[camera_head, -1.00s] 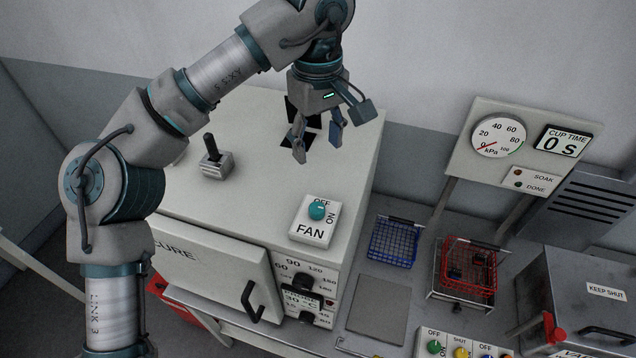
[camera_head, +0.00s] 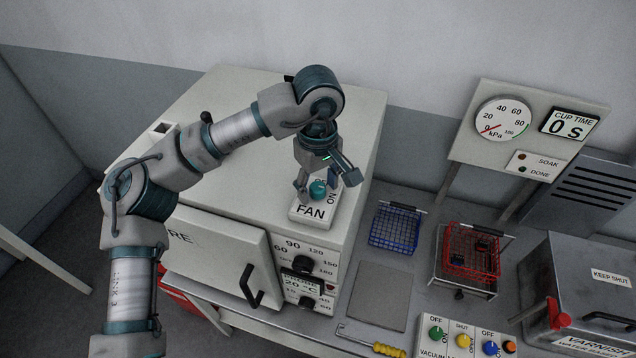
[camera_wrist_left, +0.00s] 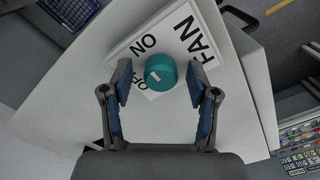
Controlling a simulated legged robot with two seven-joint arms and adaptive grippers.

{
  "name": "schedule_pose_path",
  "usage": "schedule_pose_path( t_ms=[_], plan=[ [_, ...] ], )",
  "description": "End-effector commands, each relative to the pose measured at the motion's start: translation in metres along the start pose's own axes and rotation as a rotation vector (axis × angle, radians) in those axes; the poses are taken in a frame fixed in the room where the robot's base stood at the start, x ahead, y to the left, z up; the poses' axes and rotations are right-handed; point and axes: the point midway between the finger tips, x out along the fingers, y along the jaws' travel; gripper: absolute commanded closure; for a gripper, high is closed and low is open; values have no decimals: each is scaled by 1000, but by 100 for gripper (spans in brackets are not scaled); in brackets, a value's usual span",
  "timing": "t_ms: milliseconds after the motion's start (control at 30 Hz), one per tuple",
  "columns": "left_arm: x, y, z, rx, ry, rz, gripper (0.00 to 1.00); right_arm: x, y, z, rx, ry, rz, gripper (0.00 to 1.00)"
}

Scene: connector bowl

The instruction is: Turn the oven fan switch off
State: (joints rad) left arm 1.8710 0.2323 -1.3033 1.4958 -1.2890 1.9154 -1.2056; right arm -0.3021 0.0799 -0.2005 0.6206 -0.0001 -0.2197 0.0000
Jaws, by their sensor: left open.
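The oven fan switch is a teal round knob (camera_head: 317,189) on a white plate (camera_head: 300,212) marked FAN, OFF and ON, on top of the oven. My left gripper (camera_head: 327,182) is open and points down just over the knob. In the left wrist view, the knob (camera_wrist_left: 160,73) sits between the two blue finger pads of the gripper (camera_wrist_left: 160,78), with a gap at each side. A short white mark shows on the knob's top; I cannot tell for certain which label it points to. The OFF label is partly hidden. My right gripper is not in view.
The pale oven (camera_head: 350,125) fills the middle; its door (camera_head: 215,250) has a black handle. A blue wire basket (camera_head: 395,228) and a red one (camera_head: 472,255) stand right of it. A gauge panel (camera_head: 530,140) rises behind them. A grey mat (camera_head: 378,293) lies bare in front.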

Motion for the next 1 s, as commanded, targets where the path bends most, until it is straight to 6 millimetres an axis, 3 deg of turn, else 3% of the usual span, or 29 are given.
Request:
schedule_pose_path(
  t_ms=[233,500,1000],
  plan=[
    [1,0,0,0,0,0,40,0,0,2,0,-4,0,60],
    [1,0,0,0,0,1,100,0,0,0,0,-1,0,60],
    [1,0,0,-118,0,2,100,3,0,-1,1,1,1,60]
  ],
)
